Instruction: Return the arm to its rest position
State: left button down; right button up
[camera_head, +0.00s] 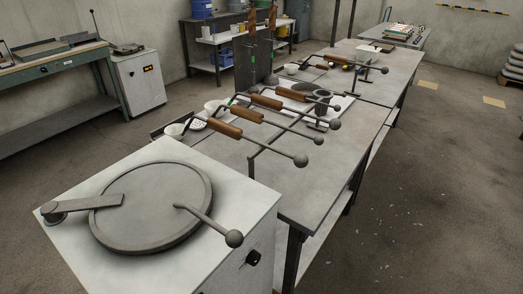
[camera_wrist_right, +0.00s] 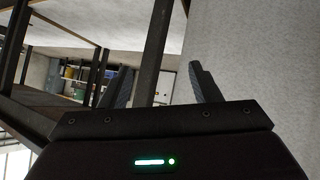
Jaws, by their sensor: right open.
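My right gripper (camera_wrist_right: 158,82) shows in the right wrist view. Its two dark fingers stand wide apart with nothing held between them. Neither of my grippers shows clearly in the head view, and my left gripper is not seen. A pale box-shaped furnace (camera_head: 75,240) stands at the front left. Its round grey lid (camera_head: 150,215) is on top, with a ball-ended lever (camera_head: 234,238) at its right.
White bowls (camera_head: 215,105) and a dark grey pot (camera_head: 322,100) stand among the ladles. A workbench (camera_head: 50,75) and a grey cabinet (camera_head: 140,82) are at the left. The floor (camera_head: 430,190) right of the table is open. Dark posts and beams (camera_wrist_right: 155,50) lie beyond the fingers.

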jog(key=s+d+f+m+g+h, duration=0.2)
jog(key=s+f, duration=0.5)
jog(key=s, duration=0.1)
jog(key=s+d+f+m+g+h, duration=0.1)
jog(key=s+d+f+m+g, duration=0.1)
jog(key=s+f, duration=0.5)
jog(key=s+a+f+m+g, duration=0.1)
jog(key=s+f+g, duration=0.1)
jog(key=s, duration=0.6)
jog(key=s+a+f+m+g+h+p, duration=0.1)
jog(key=s+f+g, duration=0.1)
jog(key=s, duration=0.6)
jog(key=shift+s+f+g, duration=0.25)
jog(key=shift+s+g, duration=0.05)
jog(key=shift+s, duration=0.05)
